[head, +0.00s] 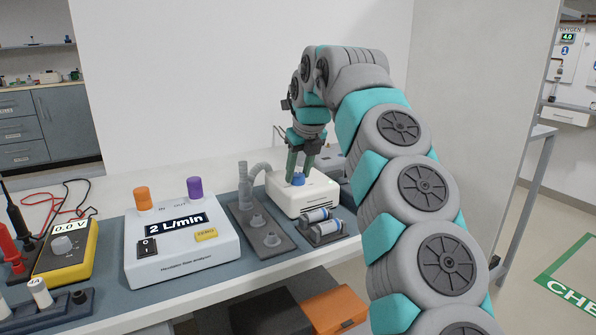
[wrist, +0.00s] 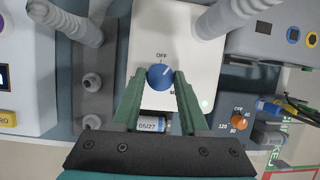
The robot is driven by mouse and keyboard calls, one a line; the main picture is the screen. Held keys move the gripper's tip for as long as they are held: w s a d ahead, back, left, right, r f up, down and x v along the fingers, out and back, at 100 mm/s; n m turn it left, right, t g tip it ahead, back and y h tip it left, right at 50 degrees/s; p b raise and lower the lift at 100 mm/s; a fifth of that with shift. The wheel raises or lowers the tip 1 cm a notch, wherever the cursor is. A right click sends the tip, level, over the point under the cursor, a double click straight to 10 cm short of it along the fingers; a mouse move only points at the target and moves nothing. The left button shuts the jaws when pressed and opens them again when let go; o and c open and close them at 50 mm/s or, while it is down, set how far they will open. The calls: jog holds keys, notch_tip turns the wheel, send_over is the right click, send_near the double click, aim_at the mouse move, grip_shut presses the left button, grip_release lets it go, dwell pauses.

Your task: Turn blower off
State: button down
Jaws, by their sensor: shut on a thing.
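The blower is a white box (head: 315,196) near the bench's back, with a blue knob (head: 298,179) on its top. In the wrist view the blue knob (wrist: 160,77) sits on the white top face (wrist: 190,40), with the word OFF printed just above it and another label, partly hidden, below. A pale mark on the knob seems to point up and right, off the OFF label. My gripper (head: 299,170) reaches down from above. Its green fingers (wrist: 161,80) stand on either side of the knob and are shut on it.
A flow analyzer (head: 180,243) reading 2 L/min and a yellow meter (head: 66,252) stand to the left. A grey plate with a hose (head: 247,190) and a battery holder (head: 325,231) lie close to the blower. Another unit with an orange knob (wrist: 238,119) is at right.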

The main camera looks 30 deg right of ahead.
jog(key=shift+n+y, duration=0.6)
jog(key=shift+n, duration=0.8)
jog(key=shift+d+n+g+y, duration=0.1)
jog(key=shift+n+g+y, duration=0.3)
jog(key=shift+n, duration=1.2)
jog(key=shift+d+n, duration=0.1)
jog(key=shift+n, duration=0.2)
jog(key=shift+c, duration=2.2)
grip_release()
jog(key=shift+r, duration=0.15)
